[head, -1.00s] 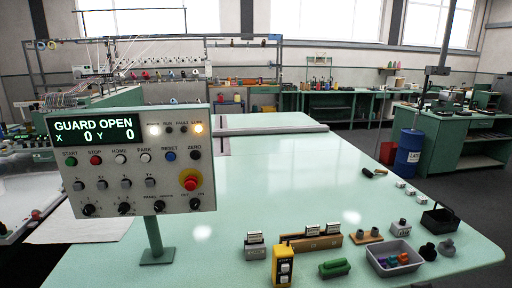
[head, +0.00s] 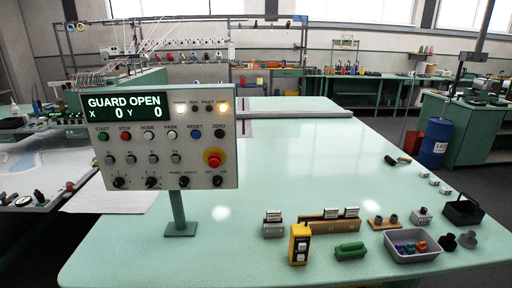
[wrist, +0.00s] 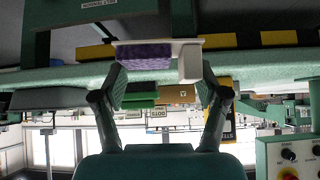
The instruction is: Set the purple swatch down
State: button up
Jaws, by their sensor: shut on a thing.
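In the wrist view the purple swatch (wrist: 145,57) is a purple textured piece on a pale white block. It lies across the tips of my gripper (wrist: 162,72), whose two fingers stand at either side of it. The gripper is shut on it. The green table (wrist: 260,66) shows as an edge behind the swatch. Whether the swatch touches the table cannot be told. In the head view neither my gripper nor the held swatch shows; the green table (head: 300,160) is wide and mostly bare there.
A control panel (head: 160,150) reading GUARD OPEN stands at the table's left. At the front right are a yellow pendant (head: 299,245), a green object (head: 350,251), a wooden rack (head: 325,226), a grey bin (head: 412,255) of small coloured pieces and a black tray (head: 463,211).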

jog(key=s+a+f, duration=0.2)
jog(key=a+f, duration=0.4)
jog(key=a, duration=0.3)
jog(key=s+f, duration=0.3)
jog(key=f, duration=0.9)
jog(key=shift+a+f, duration=0.15)
jog(key=shift+a, duration=0.1)
